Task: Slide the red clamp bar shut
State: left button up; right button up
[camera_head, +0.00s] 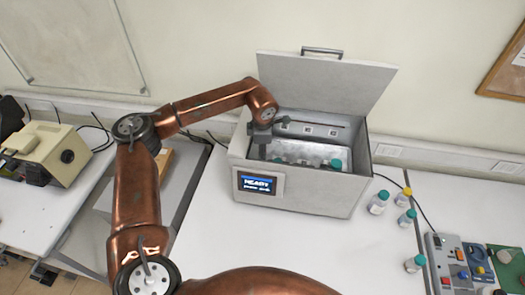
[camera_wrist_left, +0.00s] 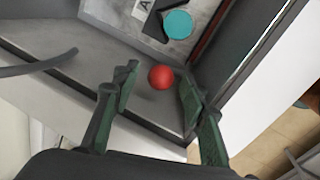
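The grey metal box (camera_head: 300,195) stands on the white table with its lid (camera_head: 325,85) raised. A thin dark-red bar (camera_head: 325,123) runs along the inside of its back wall. In the left wrist view a dark-red strip (camera_wrist_left: 208,35) runs along the box wall, and a red ball knob (camera_wrist_left: 160,77) shows nearby. My left gripper (camera_head: 262,150) is at the box's left end, inside the opening. In the wrist view its green fingers (camera_wrist_left: 158,92) stand apart on either side of the knob, with gaps visible. How the knob joins the bar is hidden. My right gripper is out of view.
Teal-capped bottles (camera_head: 335,164) stand in the rack (camera_head: 300,152) inside the box. Several capped bottles (camera_head: 378,203) stand right of the box. A control panel (camera_head: 446,262) is at the lower right. The table in front of the box is clear.

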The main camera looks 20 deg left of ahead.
pick_arm(q)
jog(key=shift+w+f, duration=0.15)
jog(key=shift+f, duration=0.8)
jog(key=shift+c, duration=0.3)
grip_shut()
